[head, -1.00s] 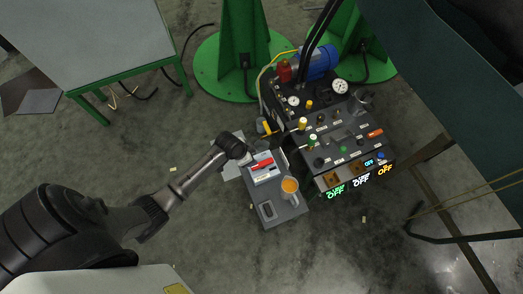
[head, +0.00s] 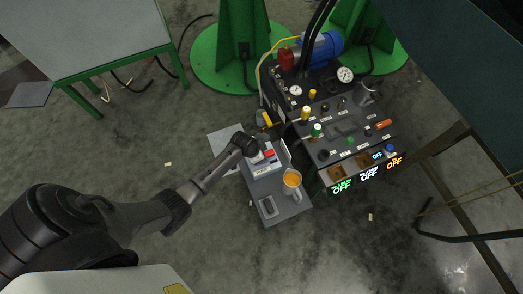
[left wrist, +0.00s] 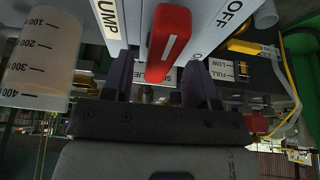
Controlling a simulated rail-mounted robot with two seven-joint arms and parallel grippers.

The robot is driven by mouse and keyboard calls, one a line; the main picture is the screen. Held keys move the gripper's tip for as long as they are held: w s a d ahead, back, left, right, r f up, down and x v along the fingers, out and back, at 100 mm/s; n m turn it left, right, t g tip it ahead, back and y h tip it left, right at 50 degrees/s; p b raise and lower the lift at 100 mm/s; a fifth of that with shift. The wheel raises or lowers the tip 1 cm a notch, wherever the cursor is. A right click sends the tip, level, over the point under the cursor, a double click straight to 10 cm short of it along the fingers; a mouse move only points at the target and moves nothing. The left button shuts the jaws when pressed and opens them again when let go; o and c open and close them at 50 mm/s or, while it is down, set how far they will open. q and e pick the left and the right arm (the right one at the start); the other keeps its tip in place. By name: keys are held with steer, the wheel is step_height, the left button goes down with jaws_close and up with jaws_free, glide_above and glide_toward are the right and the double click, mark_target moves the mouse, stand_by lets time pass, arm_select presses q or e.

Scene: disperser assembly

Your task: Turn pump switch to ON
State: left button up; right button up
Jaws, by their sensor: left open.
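The pump switch is a red handle (head: 269,154) on a grey-white box (head: 262,170) on the small grey stand. In the left wrist view the red handle (left wrist: 169,38) stands out from the panel between the words "PUMP" and "OFF"; part of a second label shows beside it. My left gripper (left wrist: 156,80) is open, with one dark finger on each side of the handle's near end. I cannot tell whether either finger touches it. In the head view my left gripper (head: 246,146) covers part of the switch. My right gripper is not in view.
An orange-filled cup (head: 291,179) stands on the grey stand (head: 283,215), right of the switch box. The black control unit (head: 340,140) with knobs, gauges and lit "OFF" displays is close on the right. A graduated container (left wrist: 42,55) is near the left wrist camera.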

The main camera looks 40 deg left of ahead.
arm_select(q)
steer(key=shift+b+x, duration=0.3)
steer(key=shift+x, duration=0.45)
steer(key=shift+c, duration=0.3)
steer(key=c, duration=0.9)
steer(key=shift+o, duration=0.2)
